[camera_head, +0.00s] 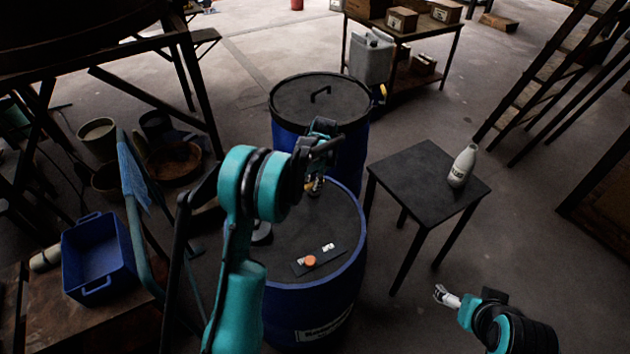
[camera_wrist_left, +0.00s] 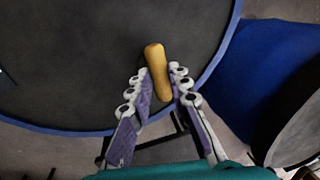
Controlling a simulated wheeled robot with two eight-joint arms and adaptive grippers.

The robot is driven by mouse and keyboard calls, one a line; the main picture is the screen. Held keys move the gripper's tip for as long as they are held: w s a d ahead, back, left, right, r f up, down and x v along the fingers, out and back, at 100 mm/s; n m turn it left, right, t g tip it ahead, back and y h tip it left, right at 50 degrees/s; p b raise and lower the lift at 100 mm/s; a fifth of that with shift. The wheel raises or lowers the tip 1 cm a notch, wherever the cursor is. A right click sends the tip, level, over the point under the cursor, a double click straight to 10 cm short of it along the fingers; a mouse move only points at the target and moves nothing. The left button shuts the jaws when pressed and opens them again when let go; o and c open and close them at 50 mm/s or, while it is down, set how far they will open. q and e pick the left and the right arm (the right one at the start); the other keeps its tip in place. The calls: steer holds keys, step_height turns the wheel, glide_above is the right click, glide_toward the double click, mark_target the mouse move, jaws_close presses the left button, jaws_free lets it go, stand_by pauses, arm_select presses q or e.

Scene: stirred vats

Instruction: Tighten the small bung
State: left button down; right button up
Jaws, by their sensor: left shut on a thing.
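My left gripper (camera_head: 316,187) is low over the lid of the near blue drum (camera_head: 340,285). It is shut on a yellow handle (camera_wrist_left: 158,72), which lies between its two fingers in the left wrist view, over the dark lid (camera_wrist_left: 75,50). The handle shows only as a small yellow bit in the head view (camera_head: 309,185). I cannot make out the small bung; the gripper and handle may hide it. My right gripper (camera_head: 446,296) is at the lower right, away from the drum; its finger gap is too small to judge.
On the near lid lies a dark plate (camera_head: 325,263) with an orange cap (camera_head: 310,261) and white pieces. A second blue drum (camera_head: 320,100) stands behind. A black table (camera_head: 415,180) with a pale bottle (camera_head: 462,167) is right. A blue crate (camera_head: 97,255) is left.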

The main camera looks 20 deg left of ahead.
arm_select(q)
steer(key=c, duration=1.4)
jaws_free()
steer(key=r, duration=0.4)
steer(key=s+d+r, duration=0.1)
steer(key=r, duration=0.6)
steer(key=shift+s+d+r, duration=0.25)
steer(key=shift+d+r, duration=0.15)
